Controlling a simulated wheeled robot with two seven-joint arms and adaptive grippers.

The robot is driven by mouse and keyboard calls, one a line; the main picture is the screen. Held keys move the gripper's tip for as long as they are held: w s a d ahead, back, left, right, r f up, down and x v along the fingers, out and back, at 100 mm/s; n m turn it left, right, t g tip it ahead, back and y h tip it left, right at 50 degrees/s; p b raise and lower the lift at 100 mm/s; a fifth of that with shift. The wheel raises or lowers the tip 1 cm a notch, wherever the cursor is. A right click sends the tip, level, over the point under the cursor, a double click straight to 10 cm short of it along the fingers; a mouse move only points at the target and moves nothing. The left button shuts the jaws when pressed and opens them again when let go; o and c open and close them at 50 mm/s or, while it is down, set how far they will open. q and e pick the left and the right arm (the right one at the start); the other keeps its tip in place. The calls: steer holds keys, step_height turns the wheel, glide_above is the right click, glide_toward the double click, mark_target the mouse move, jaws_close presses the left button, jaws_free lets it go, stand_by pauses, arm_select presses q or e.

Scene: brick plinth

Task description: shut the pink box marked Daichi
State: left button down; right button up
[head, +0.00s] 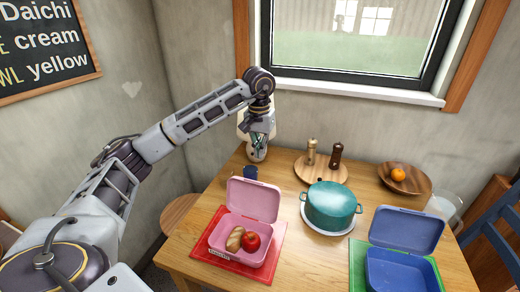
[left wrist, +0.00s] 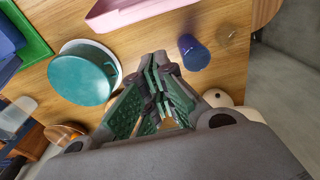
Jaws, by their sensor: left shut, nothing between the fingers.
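The pink box (head: 212,247) stands on a red mat (head: 270,265) at the front of the table. Its lid (head: 253,199) is raised at the back, so the box is open. A bread roll (head: 235,238) and a red round fruit (head: 251,241) lie inside. A small label shows on its front, too small to read surely. In the left wrist view an edge of the pink box (left wrist: 130,12) shows at the top. My left gripper (head: 257,155) is shut and empty, behind the box near the table's back left. Its fingers also show in the left wrist view (left wrist: 157,62).
A blue cup (head: 250,173) stands behind the pink lid. A teal pot (head: 330,205) is to the right, with a wooden board (head: 321,174) and two mills behind it. An open blue box (head: 402,270) stands at the right on a green mat. A bowl (head: 412,184) holds an orange.

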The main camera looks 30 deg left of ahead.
arm_select(q)
steer(key=s+f, duration=0.3)
steer(key=f, duration=0.4)
steer(key=shift+s+d, duration=0.15)
steer(key=shift+d, duration=0.15)
arm_select(e)
steer(key=shift+s+a+f, duration=0.1)
steer(key=shift+w, duration=0.45)
stand_by(0.4)
arm_select(q)
steer(key=shift+s+r+t+b, duration=0.1)
steer(key=shift+s+t+b, duration=0.2)
steer(key=shift+t+b, duration=0.25)
arm_select(e)
steer(key=shift+w+r, duration=0.3)
steer(key=shift+w, duration=0.05)
steer(key=shift+s, duration=0.1)
